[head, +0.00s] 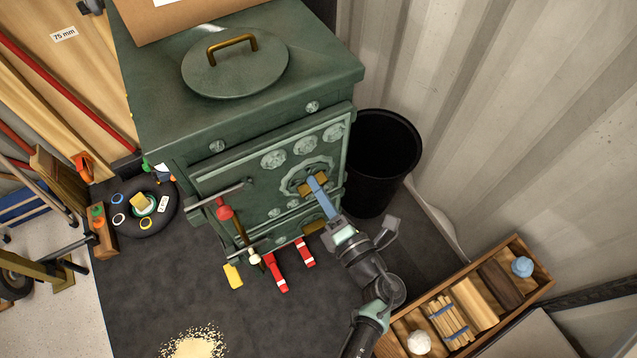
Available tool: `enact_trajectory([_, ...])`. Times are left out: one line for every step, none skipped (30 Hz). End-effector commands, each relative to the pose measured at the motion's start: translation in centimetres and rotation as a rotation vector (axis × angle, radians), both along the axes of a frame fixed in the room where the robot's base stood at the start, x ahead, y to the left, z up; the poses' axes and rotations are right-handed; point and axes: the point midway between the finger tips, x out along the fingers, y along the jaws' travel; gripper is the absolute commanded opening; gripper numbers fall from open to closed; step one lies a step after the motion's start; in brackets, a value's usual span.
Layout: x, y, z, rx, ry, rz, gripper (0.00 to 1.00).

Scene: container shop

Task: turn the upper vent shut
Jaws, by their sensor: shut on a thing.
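The green metal stove (240,120) stands upright at the centre with its front facing me. The upper vent (291,187) is a round scalloped disc on the right part of that front. A brass handle (304,192) shows at its middle. My gripper (316,182) reaches up to the vent from below, with its blue fingers shut on the brass handle. The fingers hide part of the handle and of the disc. A second brass piece (313,228) sits lower on the front, partly beside my gripper.
A black bin (383,150) stands close to the stove's right side. A wooden crate (535,290) holds sticks, blocks and a blue ball at lower right. Red and yellow items (276,273) lie before the stove. Pale granules (195,345) lie on the dark mat.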

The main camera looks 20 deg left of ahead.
Motion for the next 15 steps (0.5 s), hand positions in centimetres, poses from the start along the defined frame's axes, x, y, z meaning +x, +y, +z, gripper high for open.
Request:
enact_trajectory([-0.01,-0.07,0.19,0.024,0.033,-0.002,0.0])
enact_trajectory([-0.01,-0.08,0.18,0.04,0.054,-0.002,0.0])
enact_trajectory([-0.02,-0.07,0.14,0.06,0.079,-0.002,0.0])
enact_trajectory([-0.03,-0.08,0.11,0.074,0.097,-0.002,0.0])
enact_trajectory([-0.03,-0.08,0.1,0.088,0.115,-0.002,0.0])
enact_trajectory([-0.03,-0.08,0.09,0.106,0.137,-0.001,0.0])
enact_trajectory([-0.03,-0.08,0.06,0.12,0.154,-0.001,0.0])
enact_trajectory([-0.02,-0.07,0.04,0.131,0.169,-0.001,0.0])
enact_trajectory([-0.02,-0.08,0.05,0.147,0.188,-0.001,0.0])
enact_trajectory([-0.01,-0.07,0.04,0.158,0.202,-0.001,0.0])
enact_trajectory([-0.01,-0.07,0.02,0.168,0.215,0.0,0.0])
enact_trajectory([-0.02,-0.06,-0.01,0.18,0.23,0.0,0.0])
enact_trajectory([-0.02,-0.06,-0.05,0.188,0.241,0.0,0.0])
enact_trajectory([-0.03,-0.06,-0.06,0.196,0.251,0.0,0.0])
enact_trajectory([-0.03,-0.05,-0.07,0.205,0.263,0.0,0.0])
